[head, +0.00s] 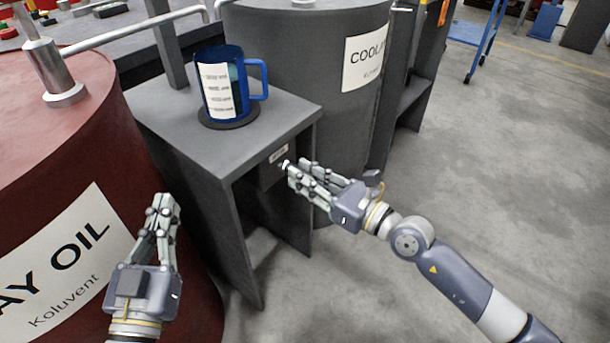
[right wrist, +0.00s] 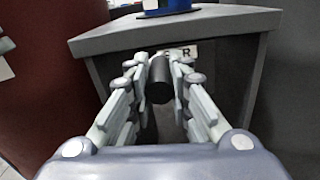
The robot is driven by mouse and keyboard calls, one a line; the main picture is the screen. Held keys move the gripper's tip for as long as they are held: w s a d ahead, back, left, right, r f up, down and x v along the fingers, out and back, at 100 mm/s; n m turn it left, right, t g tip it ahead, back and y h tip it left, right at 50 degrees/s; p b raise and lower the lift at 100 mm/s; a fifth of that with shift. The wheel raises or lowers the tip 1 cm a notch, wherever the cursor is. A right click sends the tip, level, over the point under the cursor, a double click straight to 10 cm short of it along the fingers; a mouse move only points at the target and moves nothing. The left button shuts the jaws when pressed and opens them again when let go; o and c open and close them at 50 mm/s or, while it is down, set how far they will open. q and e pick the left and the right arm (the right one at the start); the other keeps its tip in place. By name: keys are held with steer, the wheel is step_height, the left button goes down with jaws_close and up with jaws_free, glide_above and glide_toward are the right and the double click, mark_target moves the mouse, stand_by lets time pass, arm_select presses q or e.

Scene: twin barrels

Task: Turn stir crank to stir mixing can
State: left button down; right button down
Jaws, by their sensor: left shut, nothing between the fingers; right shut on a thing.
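The blue mixing can (head: 222,85) with a white measuring label stands upright on a dark round pad (head: 228,119) on top of the grey stand (head: 180,122). The base of the can also shows at the top of the right wrist view (right wrist: 166,8). My right gripper (head: 288,168) is at the front of the stand. It is shut on the stir crank's dark round knob (right wrist: 160,79), which sits between its fingertips. The rest of the crank is mostly hidden by the fingers. My left gripper (head: 162,205) is shut and empty, in front of the red barrel.
The red barrel (head: 40,110) marked "AY OIL" stands left of the stand. The grey barrel (head: 300,60) marked "COOL" stands behind it on the right. Open floor (head: 510,170) lies to the right, with a blue cart (head: 480,45) farther back.

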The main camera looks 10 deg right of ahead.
arm_select(q)
steer(key=shift+w+f, duration=0.1)
steer(key=shift+f, duration=0.3)
arm_select(e)
steer(key=shift+d, duration=0.1)
steer(key=c, duration=1.4)
jaws_free()
steer(key=shift+c, duration=0.2)
steer(key=v, duration=0.6)
steer(key=shift+v, duration=3)
